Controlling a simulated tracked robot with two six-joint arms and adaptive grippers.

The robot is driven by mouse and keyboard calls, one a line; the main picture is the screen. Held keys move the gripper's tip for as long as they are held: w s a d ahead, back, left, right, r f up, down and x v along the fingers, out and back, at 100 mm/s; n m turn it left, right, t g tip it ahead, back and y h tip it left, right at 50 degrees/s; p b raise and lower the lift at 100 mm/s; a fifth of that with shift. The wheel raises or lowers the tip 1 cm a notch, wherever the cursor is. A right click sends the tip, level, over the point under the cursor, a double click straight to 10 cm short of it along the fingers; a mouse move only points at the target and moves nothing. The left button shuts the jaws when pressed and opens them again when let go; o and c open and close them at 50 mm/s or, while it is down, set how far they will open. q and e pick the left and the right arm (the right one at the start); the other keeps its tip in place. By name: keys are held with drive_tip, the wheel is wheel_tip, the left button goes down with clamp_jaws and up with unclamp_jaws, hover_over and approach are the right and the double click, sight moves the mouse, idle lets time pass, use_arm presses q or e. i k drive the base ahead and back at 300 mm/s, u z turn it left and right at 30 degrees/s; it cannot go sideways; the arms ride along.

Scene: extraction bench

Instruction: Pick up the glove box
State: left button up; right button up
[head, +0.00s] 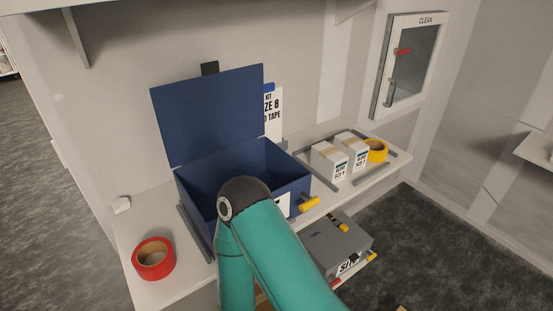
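Two small white boxes with printed labels and tan tops stand side by side on the right part of the shelf, the left carton (328,162) and the right carton (353,151). They look like glove boxes, but their small print is hard to read. A teal arm of mine bends in front of the blue case (209,125), and its elbow hides part of the case's front and inside. Neither of my grippers is in view. The blue case stands open with its lid raised at the back.
A red tape roll (154,259) lies at the shelf's left end. A yellow tape roll (376,151) sits right of the cartons. Low grey rails flank the case and cartons. A grey case (334,243) sits lower down. A cabinet marked CLEAN (412,68) is on the wall.

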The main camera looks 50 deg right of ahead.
sight(327, 160)
drive_tip(key=z, duration=1.05)
drive_tip(key=i, duration=0.1)
drive_tip(key=u, duration=1.95)
drive_tip(key=k, duration=2.55)
drive_tip(key=z, duration=1.05)
drive_tip(key=i, duration=1)
drive_tip(key=u, duration=0.1)
